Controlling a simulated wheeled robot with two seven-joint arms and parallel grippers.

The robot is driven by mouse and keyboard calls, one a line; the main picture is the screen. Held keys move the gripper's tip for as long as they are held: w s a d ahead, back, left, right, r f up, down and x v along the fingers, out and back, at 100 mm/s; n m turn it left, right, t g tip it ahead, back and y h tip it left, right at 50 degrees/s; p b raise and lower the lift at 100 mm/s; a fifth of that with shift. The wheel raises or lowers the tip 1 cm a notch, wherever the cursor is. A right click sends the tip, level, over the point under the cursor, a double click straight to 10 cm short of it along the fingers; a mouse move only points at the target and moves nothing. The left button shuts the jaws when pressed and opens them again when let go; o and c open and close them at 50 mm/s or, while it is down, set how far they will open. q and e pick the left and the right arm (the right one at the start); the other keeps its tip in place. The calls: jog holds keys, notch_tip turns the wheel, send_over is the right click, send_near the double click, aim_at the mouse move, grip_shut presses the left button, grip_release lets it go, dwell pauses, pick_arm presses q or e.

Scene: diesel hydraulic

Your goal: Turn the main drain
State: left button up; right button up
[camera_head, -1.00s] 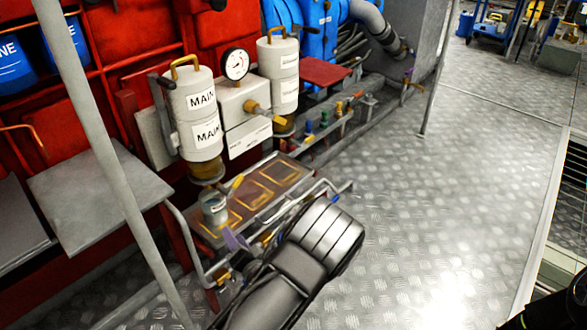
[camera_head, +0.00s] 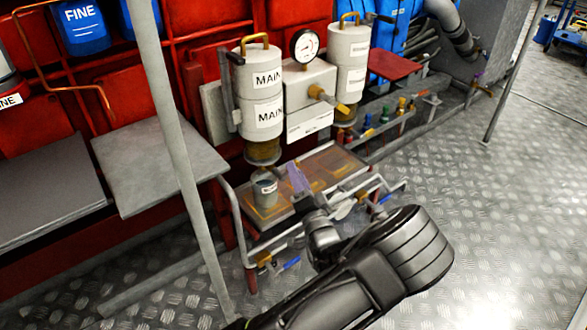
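A white two-part canister labelled MAIN (camera_head: 262,95) stands at the centre, with a brassy lower end (camera_head: 263,151). A small grey cup (camera_head: 265,190) stands below it on the tray. A purple flat piece (camera_head: 298,179) is right of the cup; I cannot tell whether it is a handle or something at my gripper. No drain lever is clearly seen under the canister. My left gripper (camera_head: 312,212) is at the tray's front edge, right of the cup and below the canister. Its fingertips are too small and dark to read. My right gripper is not in view.
A gauge (camera_head: 306,46) and a second white canister (camera_head: 349,65) stand right of the MAIN one. A metal rail (camera_head: 238,219) edges the tray (camera_head: 336,164). A grey post (camera_head: 172,120) rises at left. The patterned floor (camera_head: 500,190) is clear at right.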

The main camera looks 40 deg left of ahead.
pick_arm(q)
jog(key=shift+b+x, duration=0.35)
jog(key=shift+x, duration=1.35)
jog(key=shift+c, duration=0.2)
grip_shut()
